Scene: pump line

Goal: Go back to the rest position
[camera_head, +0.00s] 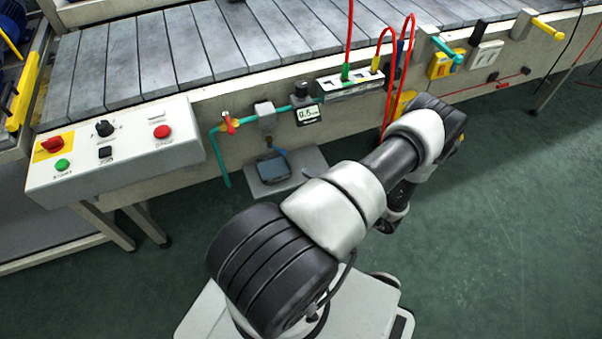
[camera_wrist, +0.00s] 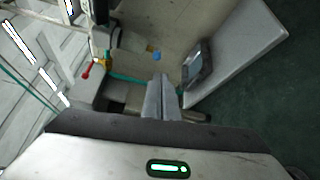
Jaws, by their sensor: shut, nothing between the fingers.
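My gripper (camera_wrist: 160,98) shows in the wrist view with its two grey fingers together and nothing between them. In the head view my arm reaches from the bottom middle up to the right and folds back down; the fingers are hidden there. In the wrist view, a dark box (camera_wrist: 197,65) on a pale plate (camera_wrist: 245,45) lies beyond the fingers to the right. The red valve handle (camera_wrist: 87,70) is to their left.
The slatted conveyor (camera_head: 190,50) runs along the back. A control box (camera_head: 115,153) with buttons juts out at left. The teal pipe (camera_head: 219,160), pressure display (camera_head: 308,114) and red hoses (camera_head: 389,85) are on the conveyor's front. Green floor (camera_head: 520,230) is clear at right.

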